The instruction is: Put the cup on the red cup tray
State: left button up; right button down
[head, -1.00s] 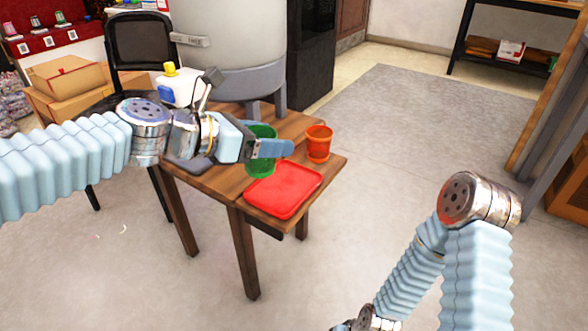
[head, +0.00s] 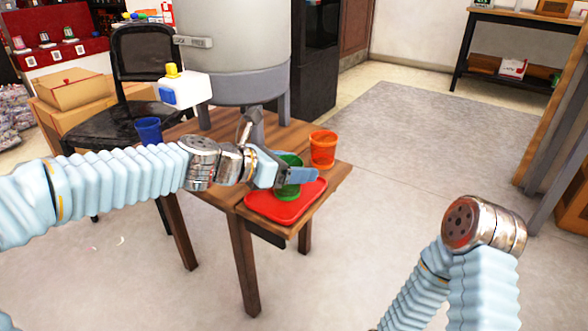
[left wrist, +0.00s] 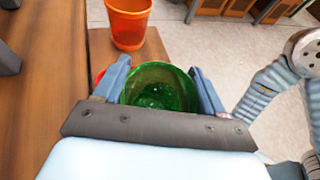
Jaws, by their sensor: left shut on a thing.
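My left gripper (head: 284,176) is shut on a green cup (head: 290,188) and holds it upright over the red tray (head: 268,212). I cannot tell whether the cup touches the tray. In the left wrist view, the green cup (left wrist: 160,87) sits between both fingers, its open top facing the camera. The red tray lies on the wooden table near its front right edge; only a small red bit of it (left wrist: 100,76) shows in the left wrist view. My right arm is at the lower right of the head view, but its gripper is out of view.
An orange cup (head: 323,150) stands on the table behind the tray, and shows in the left wrist view (left wrist: 128,22). A blue cup (head: 148,131) is at the table's left. A large grey dispenser (head: 235,50) and a white bottle (head: 184,89) are behind my left arm.

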pick_arm(q)
jog(key=shift+f, duration=0.2)
jog(key=o, duration=1.4)
jog(key=shift+o, duration=0.2)
jog(key=shift+r, duration=0.25)
jog(key=p+v, duration=0.1)
jog(key=v, duration=1.1)
jog(key=shift+p, duration=0.4)
jog(key=shift+a+f, duration=0.1)
